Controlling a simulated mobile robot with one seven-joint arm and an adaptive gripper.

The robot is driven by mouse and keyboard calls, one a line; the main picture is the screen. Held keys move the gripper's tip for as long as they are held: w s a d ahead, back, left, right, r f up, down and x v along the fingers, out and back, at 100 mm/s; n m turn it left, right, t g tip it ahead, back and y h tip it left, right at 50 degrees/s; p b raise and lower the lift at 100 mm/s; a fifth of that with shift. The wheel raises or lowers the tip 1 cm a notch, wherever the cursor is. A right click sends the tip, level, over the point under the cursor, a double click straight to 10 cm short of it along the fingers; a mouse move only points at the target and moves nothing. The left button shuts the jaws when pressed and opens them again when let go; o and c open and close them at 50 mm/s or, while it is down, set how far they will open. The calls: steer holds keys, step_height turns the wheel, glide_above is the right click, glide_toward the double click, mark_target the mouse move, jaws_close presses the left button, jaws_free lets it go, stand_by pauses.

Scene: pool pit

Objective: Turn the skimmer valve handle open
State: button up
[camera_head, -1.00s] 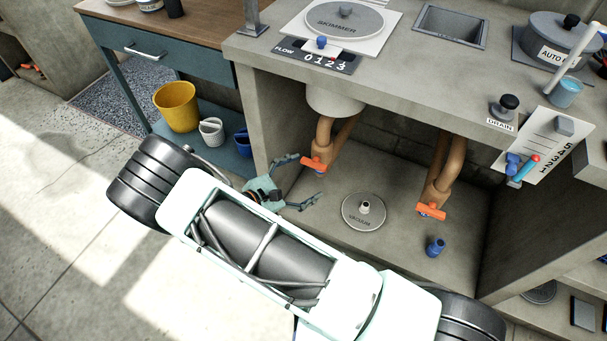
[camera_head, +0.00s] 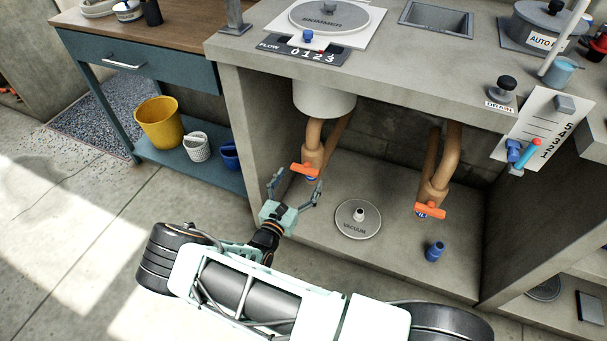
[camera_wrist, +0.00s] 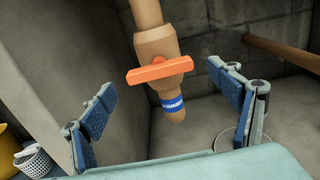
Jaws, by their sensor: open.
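The orange skimmer valve handle (camera_head: 304,169) sits on the left tan pipe (camera_head: 313,134) under the skimmer basin. In the wrist view the handle (camera_wrist: 160,70) lies crosswise to the pipe, slightly tilted, above a blue label band (camera_wrist: 172,103) whose text I cannot read surely. My gripper (camera_head: 297,182) is open and empty, just in front of and below the handle. In the wrist view my gripper's blue-padded fingers (camera_wrist: 164,82) stand wide apart, one on each side of the handle. Neither finger appears to touch it.
A second orange handle (camera_head: 430,210) is on the right pipe. A vacuum plate (camera_head: 358,220) and a blue fitting (camera_head: 434,251) are on the cabinet floor. The left cabinet wall (camera_head: 245,140) is close to my gripper. Buckets (camera_head: 158,122) stand on the shelf at left.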

mark_target(303, 173)
steer(key=shift+b+x, duration=0.3)
steer(key=shift+x, duration=1.45)
steer(key=c, duration=1.2)
